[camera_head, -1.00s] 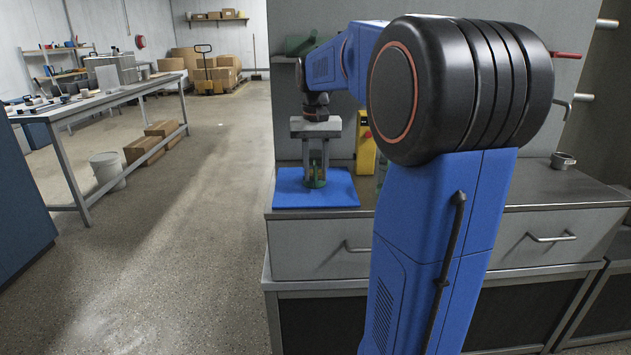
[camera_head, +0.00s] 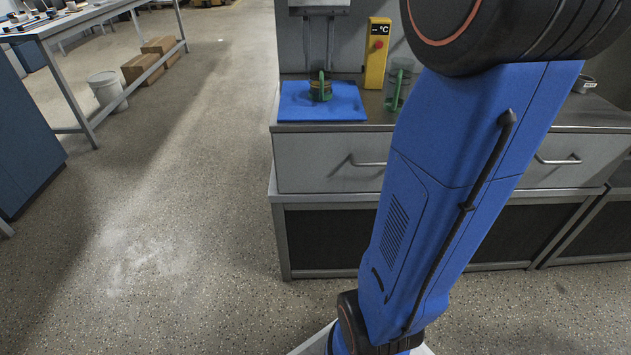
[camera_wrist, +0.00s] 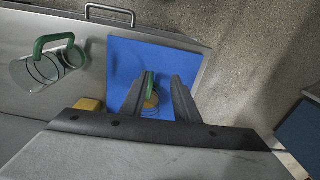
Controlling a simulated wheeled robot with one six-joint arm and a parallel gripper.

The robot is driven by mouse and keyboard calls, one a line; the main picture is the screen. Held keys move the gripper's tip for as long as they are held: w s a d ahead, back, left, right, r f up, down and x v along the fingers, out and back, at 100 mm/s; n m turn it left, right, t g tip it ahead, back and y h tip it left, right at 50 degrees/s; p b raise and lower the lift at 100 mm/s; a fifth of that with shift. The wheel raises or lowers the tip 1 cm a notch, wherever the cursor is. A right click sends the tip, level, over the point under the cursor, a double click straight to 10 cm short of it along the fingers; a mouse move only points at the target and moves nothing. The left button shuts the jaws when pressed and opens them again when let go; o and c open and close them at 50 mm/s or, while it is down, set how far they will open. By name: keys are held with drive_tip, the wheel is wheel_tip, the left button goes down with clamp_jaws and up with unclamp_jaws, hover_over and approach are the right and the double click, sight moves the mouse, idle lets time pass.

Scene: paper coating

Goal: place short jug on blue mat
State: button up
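The short jug, a small clear jug with a green handle (camera_head: 320,88), stands upright on the blue mat (camera_head: 294,108). In the wrist view the short jug (camera_wrist: 151,104) is on the blue mat (camera_wrist: 122,62), with its handle pointing up the picture. My gripper (camera_head: 318,66) is above the short jug. Its two fingers are apart with nothing held between them. In the wrist view my gripper (camera_wrist: 158,80) shows the fingers to either side of the jug's handle, clear of it. The gripper's body hides part of the counter in the wrist view.
A taller clear jug with a green handle (camera_head: 395,92) stands right of the mat, also seen in the wrist view (camera_wrist: 50,66). A yellow device marked "°C" (camera_head: 377,54) stands behind. A small grey cup (camera_head: 584,85) is farther right. The mat's front lies near the counter edge.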

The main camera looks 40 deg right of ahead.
drive_tip(key=s+a+f+n+t, duration=0.2)
drive_tip(key=s+a+f+n, duration=0.1)
drive_tip(key=s+a+f, duration=0.5)
drive_tip(key=s+a+f+n+t, duration=0.2)
drive_tip(key=s+a+f+n, duration=0.1)
drive_tip(key=s+a+f, duration=0.6)
drive_tip(key=s+f, duration=0.3)
drive_tip(key=s, duration=0.2)
drive_tip(key=shift+s, duration=0.35)
